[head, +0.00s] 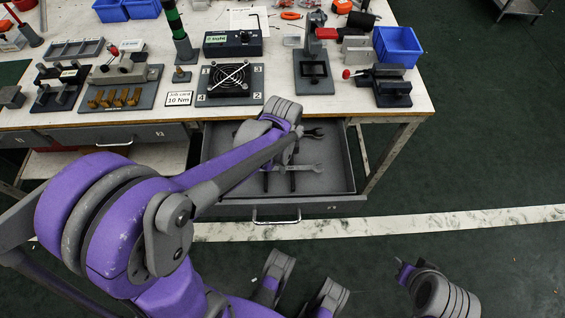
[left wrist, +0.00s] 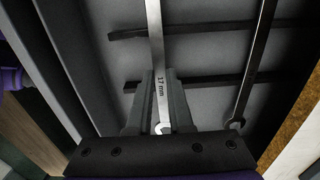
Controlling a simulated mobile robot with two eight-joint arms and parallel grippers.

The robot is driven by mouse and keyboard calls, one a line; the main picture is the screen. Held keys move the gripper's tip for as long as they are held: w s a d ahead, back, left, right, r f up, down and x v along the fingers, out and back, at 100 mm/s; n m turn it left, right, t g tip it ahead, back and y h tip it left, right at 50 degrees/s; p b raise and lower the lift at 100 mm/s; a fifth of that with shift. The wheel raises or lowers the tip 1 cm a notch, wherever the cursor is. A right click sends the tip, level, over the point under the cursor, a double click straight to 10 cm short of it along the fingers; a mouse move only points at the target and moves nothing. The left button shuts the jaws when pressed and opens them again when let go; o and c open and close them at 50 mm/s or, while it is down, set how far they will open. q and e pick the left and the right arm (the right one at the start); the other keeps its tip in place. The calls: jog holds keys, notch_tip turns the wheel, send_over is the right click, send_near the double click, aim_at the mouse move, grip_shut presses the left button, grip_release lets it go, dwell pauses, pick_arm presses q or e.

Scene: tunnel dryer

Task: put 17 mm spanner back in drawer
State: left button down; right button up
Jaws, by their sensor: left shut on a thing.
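My left gripper (left wrist: 160,92) is shut on the 17 mm spanner (left wrist: 154,40), whose shaft lies between the two fingers with its "17 mm" marking readable. The spanner is inside the open drawer (head: 337,178), over two dark cross bars (left wrist: 212,82). I cannot tell whether it touches them. A second spanner (left wrist: 259,60) lies to its right across the same bars, apart from it. In the head view my left arm covers much of the drawer and the gripper's fingers.
The workbench (head: 345,104) stands behind the drawer. On it are a fan plate (head: 230,80), a black control box (head: 233,43), a press-like stand (head: 313,68) and a blue bin (head: 397,46). A shut drawer (head: 115,135) is at left. The floor at right is clear.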

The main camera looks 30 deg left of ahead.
pick_arm(q)
jog(key=shift+f+b, duration=0.4)
jog(key=shift+f, duration=0.15)
jog(key=c, duration=0.8)
grip_release()
jog(key=shift+r, duration=0.3)
notch_tip(320, 180, up, 12)
jog(key=p, duration=0.4)
jog(key=shift+s+d+f+n+t, duration=0.5)
jog(key=shift+s+n+t, duration=0.3)
jog(key=shift+s+n, duration=1.15)
jog(key=shift+s+d+f+n+t, duration=0.35)
jog(key=shift+s+d+n+t, duration=0.35)
jog(key=shift+s+n, duration=1.25)
jog(key=shift+s+d+f+n+t, duration=0.45)
jog(key=shift+s+n+t, duration=0.45)
jog(key=shift+s+n, duration=1.05)
